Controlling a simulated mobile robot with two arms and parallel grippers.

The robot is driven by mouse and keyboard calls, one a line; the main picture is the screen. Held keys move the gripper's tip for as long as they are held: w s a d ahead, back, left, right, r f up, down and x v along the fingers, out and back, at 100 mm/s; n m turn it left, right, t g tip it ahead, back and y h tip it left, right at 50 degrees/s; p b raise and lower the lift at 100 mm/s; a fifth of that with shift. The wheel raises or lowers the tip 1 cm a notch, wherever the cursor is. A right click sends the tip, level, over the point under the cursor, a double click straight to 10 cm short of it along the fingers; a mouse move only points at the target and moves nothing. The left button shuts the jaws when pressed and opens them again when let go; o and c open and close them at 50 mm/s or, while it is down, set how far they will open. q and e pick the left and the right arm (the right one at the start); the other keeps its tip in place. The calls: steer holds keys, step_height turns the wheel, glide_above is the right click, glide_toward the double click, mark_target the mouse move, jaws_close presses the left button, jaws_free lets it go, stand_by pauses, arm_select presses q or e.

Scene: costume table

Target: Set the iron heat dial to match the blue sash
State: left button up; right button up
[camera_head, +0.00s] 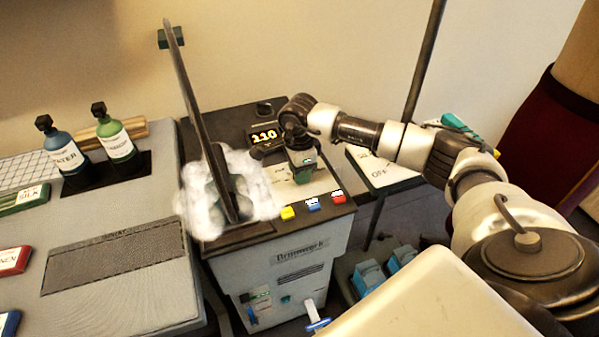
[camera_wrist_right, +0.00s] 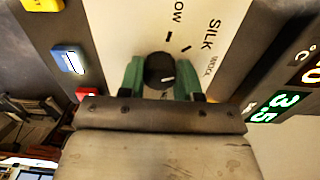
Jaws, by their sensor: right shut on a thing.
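The heat dial is a black round knob (camera_wrist_right: 160,70) with a pale pointer mark, on a white plate lettered "OW", "SILK" and a part-hidden word. My right gripper (camera_wrist_right: 163,80) is shut on this knob, its green fingers on both sides. In the head view my right gripper (camera_head: 303,172) points down at the console and hides the dial. I cannot make out a blue sash for certain. My left gripper is not in view.
Yellow (camera_head: 287,213), blue (camera_head: 312,206) and red (camera_head: 338,197) buttons line the console front. A dark red cloth (camera_head: 543,130) hangs at right.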

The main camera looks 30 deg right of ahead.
steer(key=m+b, duration=0.1)
steer(key=m, duration=0.5)
steer(key=shift+m, duration=0.3)
steer(key=m, duration=0.6)
steer(key=shift+r, duration=0.1)
steer(key=shift+m, duration=0.4)
steer(key=o, duration=0.9)
step_height(320, 180, up, 11)
steer(key=shift+d+f+b, duration=0.1)
steer(key=shift+f+b, duration=0.05)
steer(key=shift+b, duration=0.5)
